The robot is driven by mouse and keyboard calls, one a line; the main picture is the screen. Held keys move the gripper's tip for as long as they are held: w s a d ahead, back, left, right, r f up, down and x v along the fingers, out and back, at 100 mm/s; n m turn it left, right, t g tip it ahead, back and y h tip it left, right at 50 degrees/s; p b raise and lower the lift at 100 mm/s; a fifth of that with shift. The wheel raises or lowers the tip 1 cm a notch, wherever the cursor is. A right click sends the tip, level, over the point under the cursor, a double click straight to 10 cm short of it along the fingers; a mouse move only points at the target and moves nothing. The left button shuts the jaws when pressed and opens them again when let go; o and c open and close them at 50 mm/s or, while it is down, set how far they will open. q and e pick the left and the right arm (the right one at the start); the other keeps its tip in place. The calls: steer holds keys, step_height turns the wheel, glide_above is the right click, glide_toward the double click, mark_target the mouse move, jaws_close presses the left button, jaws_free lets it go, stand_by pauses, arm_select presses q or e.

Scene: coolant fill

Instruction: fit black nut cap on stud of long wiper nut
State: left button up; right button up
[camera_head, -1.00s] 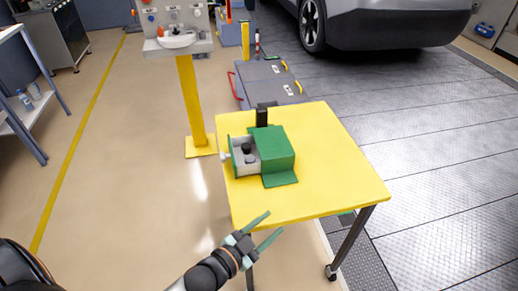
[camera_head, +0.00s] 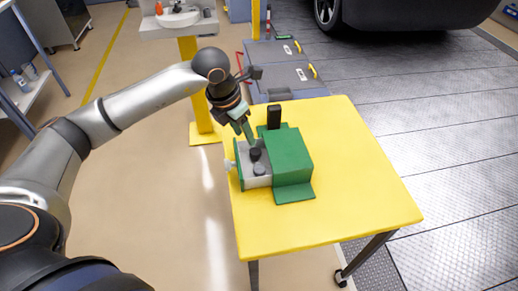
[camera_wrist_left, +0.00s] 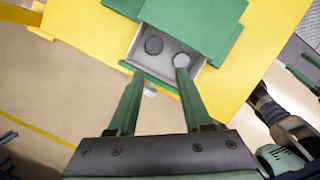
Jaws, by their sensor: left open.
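The black nut cap (camera_head: 255,154) sits in the open drawer of a green box in the head view. It shows as a dark disc (camera_wrist_left: 153,45) in the left wrist view. A grey round piece (camera_head: 259,169) sits beside it, also in the left wrist view (camera_wrist_left: 181,60). My left gripper (camera_head: 248,137) is open, empty and pointing down just above the drawer. In the left wrist view its fingers (camera_wrist_left: 159,73) are apart, one tip overlapping the grey piece. Teal strips at that view's right edge may be my right gripper (camera_wrist_left: 303,75). I cannot identify the wiper nut's stud.
The green box (camera_head: 288,155) stands on a yellow table (camera_head: 350,180), with a black upright block (camera_head: 274,117) behind it. The table's right and front are clear. A sink on a yellow post (camera_head: 184,15) and a car (camera_head: 410,12) are farther back.

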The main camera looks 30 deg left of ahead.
arm_select(q)
glide_above(254, 152)
steer(key=s, duration=0.2)
steer(key=f, duration=0.3)
steer(key=a+f, duration=0.1)
steer(key=f, duration=0.1)
steer(key=shift+s+f, duration=0.2)
steer(key=shift+f, duration=0.15)
steer(key=shift+w+p+x, duration=0.2)
steer(key=shift+p+x, duration=0.05)
steer(key=shift+x, duration=1.3)
steer(key=shift+w+p+x, duration=0.2)
steer(key=shift+x, duration=1.4)
steer(key=shift+d+r, duration=0.1)
steer(key=shift+r, duration=0.1)
jaws_close()
